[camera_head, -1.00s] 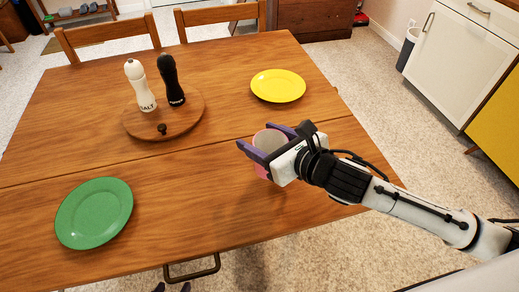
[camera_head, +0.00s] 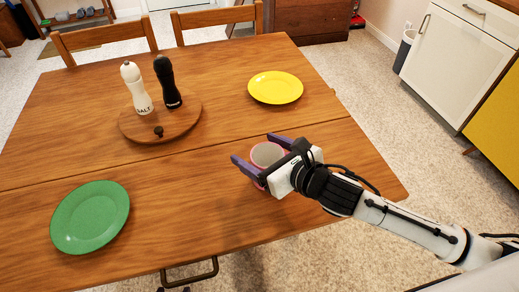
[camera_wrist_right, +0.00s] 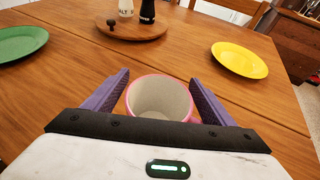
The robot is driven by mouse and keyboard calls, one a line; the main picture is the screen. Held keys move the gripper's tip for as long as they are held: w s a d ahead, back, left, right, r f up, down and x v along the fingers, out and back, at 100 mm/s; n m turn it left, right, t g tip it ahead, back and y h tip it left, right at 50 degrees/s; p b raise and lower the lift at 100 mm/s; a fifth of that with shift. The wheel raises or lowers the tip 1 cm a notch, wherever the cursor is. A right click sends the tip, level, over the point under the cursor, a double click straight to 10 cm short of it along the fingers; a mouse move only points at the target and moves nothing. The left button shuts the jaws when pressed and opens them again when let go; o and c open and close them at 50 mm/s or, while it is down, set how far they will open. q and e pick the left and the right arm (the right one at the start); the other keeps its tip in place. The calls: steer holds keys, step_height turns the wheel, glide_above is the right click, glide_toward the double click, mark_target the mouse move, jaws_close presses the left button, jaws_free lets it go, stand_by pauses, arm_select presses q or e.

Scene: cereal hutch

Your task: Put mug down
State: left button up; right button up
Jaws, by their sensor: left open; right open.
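A pink mug with a pale inside (camera_head: 267,155) stands upright on the wooden table (camera_head: 200,220), near its right front part. My right gripper (camera_head: 258,155) is open, with its purple fingers on either side of the mug. In the right wrist view the mug (camera_wrist_right: 160,98) sits between the two spread fingers, with gaps beside it. Its lower part is hidden by the gripper body.
A green plate (camera_head: 90,217) lies at the front left and a yellow plate (camera_head: 275,88) at the back right. A round wooden board (camera_head: 185,120) holds a white salt mill (camera_head: 136,88) and a black pepper mill (camera_head: 167,82). The table between the green plate and the mug is clear.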

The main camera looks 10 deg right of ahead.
steer(key=shift+r, duration=0.15)
steer(key=v, duration=1.2)
steer(key=shift+s, duration=0.1)
